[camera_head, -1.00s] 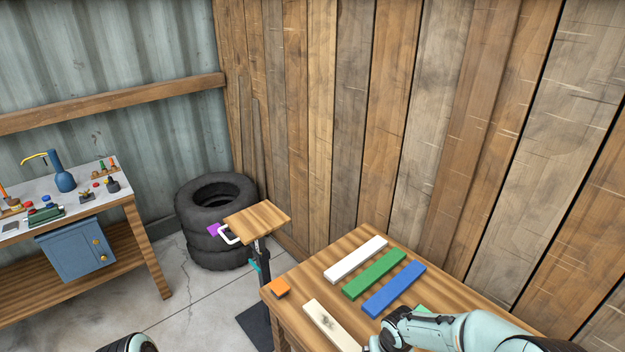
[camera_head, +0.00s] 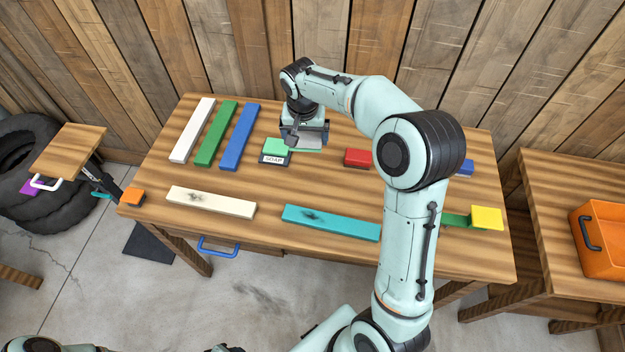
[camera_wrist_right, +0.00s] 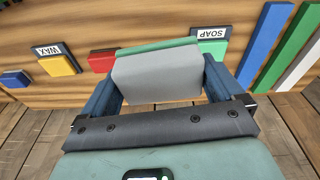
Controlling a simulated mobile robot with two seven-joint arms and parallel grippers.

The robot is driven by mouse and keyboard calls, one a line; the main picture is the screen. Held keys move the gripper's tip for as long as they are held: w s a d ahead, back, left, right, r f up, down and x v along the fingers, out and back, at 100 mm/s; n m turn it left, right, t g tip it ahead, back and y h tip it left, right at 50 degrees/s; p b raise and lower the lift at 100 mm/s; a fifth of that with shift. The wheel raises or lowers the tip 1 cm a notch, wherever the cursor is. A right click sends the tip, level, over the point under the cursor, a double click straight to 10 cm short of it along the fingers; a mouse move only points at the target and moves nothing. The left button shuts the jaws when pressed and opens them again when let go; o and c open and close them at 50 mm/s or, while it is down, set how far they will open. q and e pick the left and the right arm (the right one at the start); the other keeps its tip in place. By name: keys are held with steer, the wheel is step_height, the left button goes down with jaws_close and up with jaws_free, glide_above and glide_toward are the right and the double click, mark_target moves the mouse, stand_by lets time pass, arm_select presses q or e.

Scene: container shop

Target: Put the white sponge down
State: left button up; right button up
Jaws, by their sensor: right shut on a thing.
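My right gripper (camera_head: 305,134) is over the back middle of the wooden table, shut on the white sponge (camera_head: 310,141), which looks greyish in shade. In the right wrist view the sponge (camera_wrist_right: 157,78) sits between the two dark fingers of the gripper (camera_wrist_right: 155,85), with a green strip along its far edge. I cannot tell whether its underside touches the table. A green block (camera_head: 276,146) with a SOAP label (camera_head: 273,159) is just left of the gripper. My left gripper's fingers are not visible.
White (camera_head: 193,130), green (camera_head: 215,134) and blue (camera_head: 239,137) bars lie at the table's back left. A cream bar (camera_head: 211,202) and teal bar (camera_head: 330,223) lie in front. A red block (camera_head: 357,157) is to the right. Bare wood (camera_head: 270,185) shows between them.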

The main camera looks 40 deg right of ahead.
steer(key=shift+s+d+r+m, duration=0.2)
steer(key=shift+d+r+m, duration=0.2)
steer(key=shift+d+r, duration=0.3)
steer(key=shift+s+d, duration=0.1)
steer(key=shift+d, duration=0.15)
steer(key=b, duration=0.1)
glide_above(313, 178)
step_height(313, 178, down, 15)
steer(key=shift+s+a+r, duration=0.15)
steer(key=shift+f, duration=2.4)
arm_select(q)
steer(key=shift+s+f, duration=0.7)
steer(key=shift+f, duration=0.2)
